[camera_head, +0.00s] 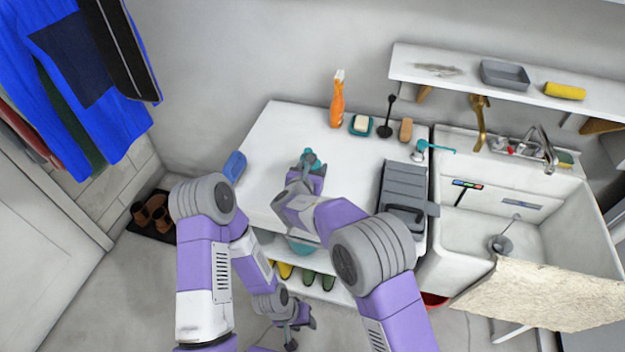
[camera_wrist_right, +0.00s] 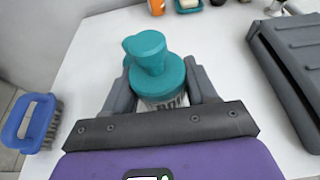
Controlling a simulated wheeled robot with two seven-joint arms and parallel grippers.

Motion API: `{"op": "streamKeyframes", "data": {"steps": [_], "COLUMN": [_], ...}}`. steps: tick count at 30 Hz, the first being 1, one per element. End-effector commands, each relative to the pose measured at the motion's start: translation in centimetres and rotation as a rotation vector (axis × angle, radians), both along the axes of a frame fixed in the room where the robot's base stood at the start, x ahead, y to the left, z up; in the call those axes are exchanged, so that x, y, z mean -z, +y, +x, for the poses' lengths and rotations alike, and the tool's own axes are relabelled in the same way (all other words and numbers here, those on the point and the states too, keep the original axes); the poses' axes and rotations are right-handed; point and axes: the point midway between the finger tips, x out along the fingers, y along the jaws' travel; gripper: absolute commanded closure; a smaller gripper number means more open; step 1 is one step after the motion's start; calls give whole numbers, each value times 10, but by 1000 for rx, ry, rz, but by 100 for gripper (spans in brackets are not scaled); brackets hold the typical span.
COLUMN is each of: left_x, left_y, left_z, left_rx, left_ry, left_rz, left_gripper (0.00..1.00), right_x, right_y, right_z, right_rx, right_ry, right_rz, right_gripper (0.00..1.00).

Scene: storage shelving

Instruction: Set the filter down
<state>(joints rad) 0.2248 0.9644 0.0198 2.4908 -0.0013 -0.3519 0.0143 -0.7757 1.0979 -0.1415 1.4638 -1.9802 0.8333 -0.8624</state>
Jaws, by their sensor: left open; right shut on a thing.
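The filter (camera_head: 309,157) has a teal cap with a knob and a pale printed lower part; it looks upright. It also shows in the right wrist view (camera_wrist_right: 156,72) between the two grey fingers. My right gripper (camera_head: 308,164) is shut on it over the left part of the white countertop (camera_head: 275,135). I cannot tell whether its base touches the counter, as the gripper hides it. My left gripper (camera_head: 293,325) is open and low, in front of the lower shelf and below the countertop.
A blue brush (camera_head: 235,166) lies at the counter's left edge. A grey case (camera_head: 404,190) takes up the right side. An orange spray bottle (camera_head: 338,100), a soap dish (camera_head: 361,125) and brushes line the back. The sink (camera_head: 470,235) is at right. Bare counter surrounds the filter.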

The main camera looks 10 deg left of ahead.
Motion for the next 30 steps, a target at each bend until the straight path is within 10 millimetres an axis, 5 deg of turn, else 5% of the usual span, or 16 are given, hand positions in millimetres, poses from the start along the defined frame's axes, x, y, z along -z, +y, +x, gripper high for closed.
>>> {"op": "streamKeyframes", "data": {"steps": [6, 18, 19, 21, 23, 30], "left_x": [14, 17, 16, 16, 16, 15], "left_y": [0, 0, 0, 0, 0, 0], "left_z": [0, 0, 0, 0, 0, 0], "left_rx": [0, 0, 0, 0, 0, 0], "left_ry": [0, 0, 0, 0, 0, 0], "left_rz": [0, 0, 0, 0, 0, 0], "left_gripper": [57, 57, 57, 57, 57, 57], "right_x": [39, 44, 43, 43, 43, 43], "right_y": [0, 0, 0, 0, 0, 0], "right_z": [0, 0, 0, 0, 0, 0], "right_rx": [1, 0, 0, 0, 0, 0], "right_ry": [2, 0, 1, 2, 2, 1], "right_rz": [0, 1, 0, 0, 0, 0], "right_gripper": [78, 78, 39, 28, 19, 18]}}
